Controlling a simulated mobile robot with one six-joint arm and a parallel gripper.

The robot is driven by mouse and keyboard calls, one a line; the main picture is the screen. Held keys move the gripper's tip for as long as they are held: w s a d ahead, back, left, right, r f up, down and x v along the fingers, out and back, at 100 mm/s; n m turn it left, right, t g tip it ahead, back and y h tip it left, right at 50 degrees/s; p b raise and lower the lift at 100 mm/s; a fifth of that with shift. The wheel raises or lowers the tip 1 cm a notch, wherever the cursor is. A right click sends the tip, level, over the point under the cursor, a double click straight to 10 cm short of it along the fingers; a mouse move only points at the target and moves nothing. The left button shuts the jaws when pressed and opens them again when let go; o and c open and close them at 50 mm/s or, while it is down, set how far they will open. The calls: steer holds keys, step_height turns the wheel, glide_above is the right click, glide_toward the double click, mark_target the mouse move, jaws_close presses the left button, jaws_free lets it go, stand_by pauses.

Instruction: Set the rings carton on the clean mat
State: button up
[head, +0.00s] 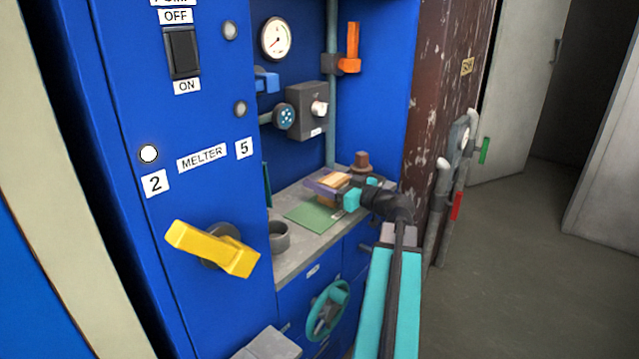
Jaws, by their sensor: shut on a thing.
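My gripper (334,189) reaches in from the right over the grey counter and is shut on a small tan-orange box (331,180), which appears to be the rings carton. The jaws and a purple-grey bar cover part of the box, and no label is readable. The green mat (309,219) lies flat on the counter, just below and in front of the box. The box shows over the mat's far side. I cannot tell whether it touches the mat or hangs above it.
A grey cup-like ring (278,236) stands left of the mat on the counter (291,262). A brown-capped fitting (361,164) stands behind the gripper. The blue cabinet carries a yellow lever (212,248) at the left and a teal handwheel (327,310) below the counter.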

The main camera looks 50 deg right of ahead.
steer(key=shift+f, duration=0.35)
steer(key=o, duration=1.1)
steer(key=shift+r, duration=0.2)
steer(key=shift+s, duration=0.1)
steer(key=s, duration=0.4)
steer(key=s+p, duration=0.1)
steer(key=s, duration=0.2)
steer(key=s+d, duration=0.1)
steer(key=s, duration=0.3)
steer(key=shift+s, duration=0.35)
steer(key=shift+s, duration=0.1)
